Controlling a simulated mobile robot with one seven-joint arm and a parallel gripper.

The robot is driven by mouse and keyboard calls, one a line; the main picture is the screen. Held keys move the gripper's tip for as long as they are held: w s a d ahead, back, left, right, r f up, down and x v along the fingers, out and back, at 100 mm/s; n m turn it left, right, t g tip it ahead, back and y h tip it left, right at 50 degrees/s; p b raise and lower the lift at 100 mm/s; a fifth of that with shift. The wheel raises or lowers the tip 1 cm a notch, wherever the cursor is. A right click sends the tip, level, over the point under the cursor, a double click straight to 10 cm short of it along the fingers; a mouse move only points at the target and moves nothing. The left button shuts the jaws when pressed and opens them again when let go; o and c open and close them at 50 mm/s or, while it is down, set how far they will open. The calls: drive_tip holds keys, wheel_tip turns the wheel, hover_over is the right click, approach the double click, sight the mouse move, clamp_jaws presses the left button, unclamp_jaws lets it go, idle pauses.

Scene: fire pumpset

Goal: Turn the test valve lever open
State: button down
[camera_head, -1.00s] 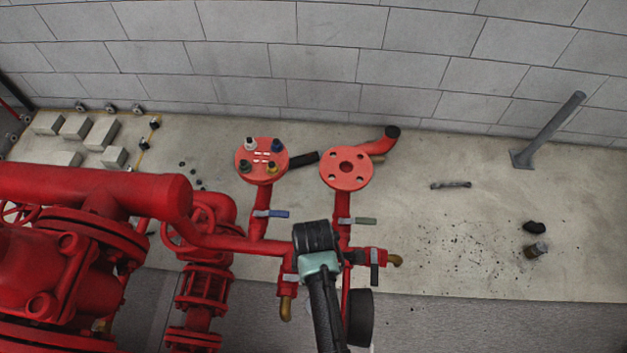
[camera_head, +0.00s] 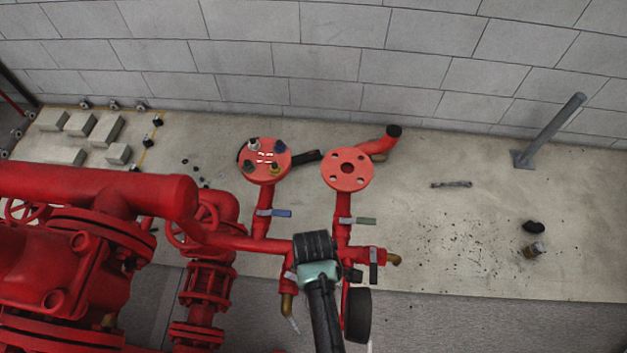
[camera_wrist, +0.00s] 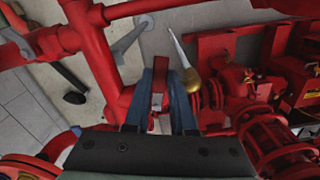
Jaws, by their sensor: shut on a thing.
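My gripper (camera_wrist: 168,115) is shut on the test valve lever at the lower branch valve. In the wrist view its two blue-grey fingers flank a red valve part (camera_wrist: 159,82); the lever is mostly hidden between them. In the head view only a small grey piece of the lever (camera_head: 289,275) shows left of my gripper, and the fingertips are hidden. The valve's brass spout (camera_head: 287,305) points down, and a thin whitish stream (camera_head: 294,325) comes from it. The spout (camera_wrist: 191,80) and stream (camera_wrist: 177,46) also show in the wrist view.
Blue (camera_head: 275,213), green (camera_head: 358,221) and dark (camera_head: 374,272) handles sit on neighbouring valves. Red flanged pipes rise behind my gripper. A large red pump (camera_head: 60,265) fills the left. Open concrete floor (camera_head: 460,240) lies right, with a grey post (camera_head: 550,130).

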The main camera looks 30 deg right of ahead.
drive_tip(key=c, duration=0.7)
unclamp_jaws()
drive_tip(key=shift+c, duration=0.2)
wheel_tip(320, 180, up, 13)
drive_tip(key=shift+b, duration=0.3)
